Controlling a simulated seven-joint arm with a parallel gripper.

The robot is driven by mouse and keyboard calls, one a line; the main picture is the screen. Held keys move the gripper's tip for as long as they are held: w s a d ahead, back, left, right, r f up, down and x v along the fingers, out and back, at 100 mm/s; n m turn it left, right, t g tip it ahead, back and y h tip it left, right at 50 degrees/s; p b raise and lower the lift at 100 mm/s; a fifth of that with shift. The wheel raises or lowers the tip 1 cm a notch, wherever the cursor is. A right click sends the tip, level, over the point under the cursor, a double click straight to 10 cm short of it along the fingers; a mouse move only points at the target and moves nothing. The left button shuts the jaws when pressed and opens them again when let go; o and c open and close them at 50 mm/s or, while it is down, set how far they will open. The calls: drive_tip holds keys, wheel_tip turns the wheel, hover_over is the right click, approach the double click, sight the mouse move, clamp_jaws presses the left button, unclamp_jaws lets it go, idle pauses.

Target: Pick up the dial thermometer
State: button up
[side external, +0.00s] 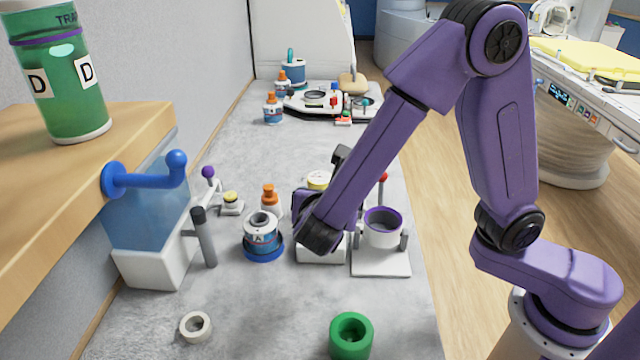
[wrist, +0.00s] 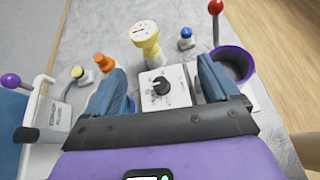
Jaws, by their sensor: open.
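The dial thermometer (wrist: 151,46) stands upright beyond my fingers in the wrist view, with a yellow body and a round white face with red marks. In the side external view only its yellow-and-white top (side external: 318,179) shows, behind my arm. My gripper (wrist: 163,72) is open, with its two blue fingers apart and nothing held. A white box with a black knob (wrist: 158,86) shows between and below the fingers. The thermometer is ahead of the fingertips, slightly left of their middle. In the side external view my gripper (side external: 320,222) is mostly hidden by my forearm.
A purple-rimmed cup (side external: 383,224) on a white stand and a red-knobbed lever (wrist: 215,22) are at right. An orange-capped bottle (side external: 269,201) and a labelled can (side external: 261,232) are left. A green ring (side external: 351,337) lies in front.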

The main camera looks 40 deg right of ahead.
drive_tip(key=w+a+n+t, duration=0.1)
drive_tip(key=a, duration=0.1)
approach(320, 178)
drive_tip(key=x, duration=0.4)
drive_tip(key=shift+d+f, duration=0.2)
drive_tip(key=shift+d, duration=0.05)
drive_tip(key=shift+x, duration=3)
drive_tip(key=shift+w+a+r, duration=0.1)
drive_tip(key=shift+a, duration=0.05)
drive_tip(key=c, duration=1.2)
